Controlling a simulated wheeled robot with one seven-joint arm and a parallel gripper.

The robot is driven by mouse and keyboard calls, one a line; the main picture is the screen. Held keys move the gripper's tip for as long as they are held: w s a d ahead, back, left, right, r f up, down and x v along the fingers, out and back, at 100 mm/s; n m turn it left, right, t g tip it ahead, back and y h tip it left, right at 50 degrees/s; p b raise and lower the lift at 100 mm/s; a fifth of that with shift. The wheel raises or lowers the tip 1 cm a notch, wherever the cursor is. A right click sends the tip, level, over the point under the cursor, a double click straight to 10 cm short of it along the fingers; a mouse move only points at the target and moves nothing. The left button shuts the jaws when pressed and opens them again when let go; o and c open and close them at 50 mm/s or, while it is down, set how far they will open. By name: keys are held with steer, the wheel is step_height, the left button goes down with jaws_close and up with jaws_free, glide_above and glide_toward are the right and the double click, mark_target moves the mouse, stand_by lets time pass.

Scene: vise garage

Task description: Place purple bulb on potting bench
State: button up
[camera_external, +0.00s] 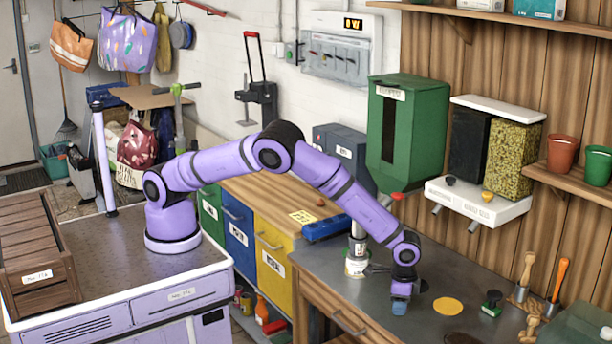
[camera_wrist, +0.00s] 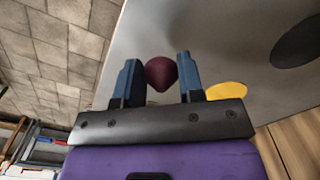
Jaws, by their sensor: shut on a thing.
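The purple bulb (camera_wrist: 160,73) is a dark reddish-purple, rounded thing with a pointed end, held between my two blue fingers in the wrist view. My gripper (camera_external: 401,300) is shut on it and points down over the grey-topped potting bench (camera_external: 335,272). The bulb is hidden by my fingers in the external view. The bench top also shows in the wrist view (camera_wrist: 225,45). My fingertips are low over the bench near its front edge; I cannot tell whether the bulb touches the top.
A yellow disc (camera_external: 448,306) lies right of my gripper, with a dark round patch (camera_external: 461,339) nearer the front. Bare bench lies left of my gripper.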

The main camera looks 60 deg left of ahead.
mark_target(398, 322)
steer(key=shift+f, duration=1.8)
steer(key=shift+f, duration=0.1)
steer(key=o, duration=0.9)
